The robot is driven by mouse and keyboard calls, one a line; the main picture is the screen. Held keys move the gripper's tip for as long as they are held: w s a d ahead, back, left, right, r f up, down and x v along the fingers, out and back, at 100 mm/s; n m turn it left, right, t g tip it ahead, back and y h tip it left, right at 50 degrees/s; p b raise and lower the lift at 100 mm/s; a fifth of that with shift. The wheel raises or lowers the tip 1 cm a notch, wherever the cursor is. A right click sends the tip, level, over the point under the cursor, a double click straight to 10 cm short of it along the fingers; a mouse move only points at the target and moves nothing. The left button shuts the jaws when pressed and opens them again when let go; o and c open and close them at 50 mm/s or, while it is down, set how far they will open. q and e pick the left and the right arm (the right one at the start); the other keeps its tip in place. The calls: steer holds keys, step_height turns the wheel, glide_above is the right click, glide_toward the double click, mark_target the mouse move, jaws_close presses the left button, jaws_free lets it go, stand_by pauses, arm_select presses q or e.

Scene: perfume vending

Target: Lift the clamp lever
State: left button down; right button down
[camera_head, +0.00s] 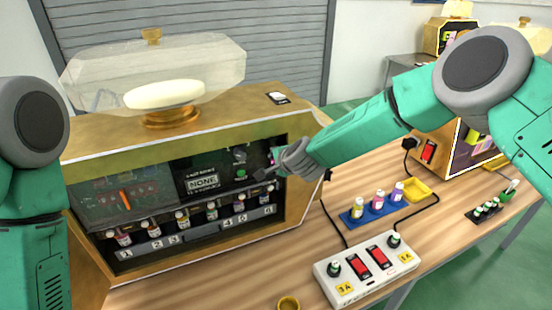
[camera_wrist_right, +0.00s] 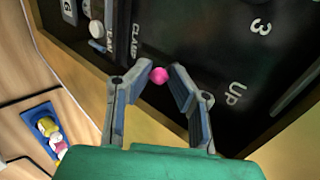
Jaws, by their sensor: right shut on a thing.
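The clamp lever shows as a round pink knob (camera_wrist_right: 158,75) in the right wrist view, beside a strip marked "CLAMP" on the dark panel. My right gripper (camera_wrist_right: 162,76) is shut on this knob, which sits between its two fingertips. In the head view my right gripper (camera_head: 266,174) reaches into the right end of the gold vending machine's (camera_head: 160,138) front opening. There the gripper hides most of the lever. Only part of my left arm shows at the left edge; its gripper is out of view.
Several small bottles stand in the machine's numbered row (camera_head: 195,232) below. A white power box (camera_head: 368,270) with red switches, a blue tray (camera_head: 374,207) of bottles and a yellow dish (camera_head: 417,190) lie on the wooden table to the right. A gold ring (camera_head: 288,303) is at the front.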

steer(key=shift+s+a+f, duration=0.2)
steer(key=shift+s+f, duration=0.1)
steer(key=shift+f, duration=0.05)
steer(key=c, duration=1.4)
jaws_free()
steer(key=shift+w, duration=0.1)
steer(key=shift+w+a, duration=0.2)
steer(key=shift+w, duration=0.1)
steer(key=shift+s+r, duration=0.15)
steer(key=shift+r, duration=0.05)
arm_select(q)
steer(key=shift+a, duration=0.2)
arm_select(e)
steer(key=v, duration=1.1)
steer(key=shift+s, duration=0.15)
arm_select(q)
steer(key=shift+f, duration=0.1)
